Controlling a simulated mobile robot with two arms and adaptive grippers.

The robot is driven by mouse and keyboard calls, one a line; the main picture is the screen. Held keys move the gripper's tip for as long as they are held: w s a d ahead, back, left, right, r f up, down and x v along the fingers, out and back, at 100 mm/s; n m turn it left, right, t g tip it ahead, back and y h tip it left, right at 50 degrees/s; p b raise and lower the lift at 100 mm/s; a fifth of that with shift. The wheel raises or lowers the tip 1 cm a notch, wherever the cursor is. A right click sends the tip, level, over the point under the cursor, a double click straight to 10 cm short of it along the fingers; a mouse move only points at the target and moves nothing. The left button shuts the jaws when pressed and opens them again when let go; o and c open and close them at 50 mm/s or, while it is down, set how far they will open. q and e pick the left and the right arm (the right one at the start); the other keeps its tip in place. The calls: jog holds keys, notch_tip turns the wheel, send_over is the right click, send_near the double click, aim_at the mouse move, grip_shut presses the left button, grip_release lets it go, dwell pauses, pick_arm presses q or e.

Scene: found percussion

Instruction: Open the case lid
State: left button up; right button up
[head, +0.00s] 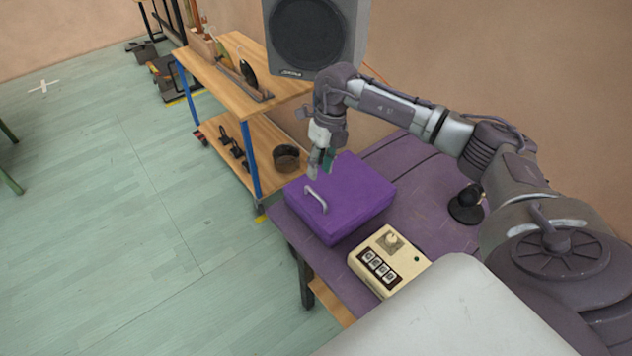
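The purple case (347,207) sits on the purple-topped table (432,186) with its lid shut. A pale curved handle (316,199) stands on the case's left side. My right gripper (321,172) is just above the case's far left edge, pointing down, behind the handle. Its two fingertips show with a gap between them and nothing held. Whether it touches the lid, I cannot tell. My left gripper is not in view.
A cream box with switches and a knob (388,262) stands close in front of the case. A small black object on a round base (467,204) stands at right. A wooden shelf cart (233,78) and a speaker (312,38) are behind.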

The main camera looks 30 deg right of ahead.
jog(key=p, duration=0.1)
send_over(316, 200)
notch_tip(316, 200, down, 6)
jog(key=shift+f, duration=0.2)
grip_shut()
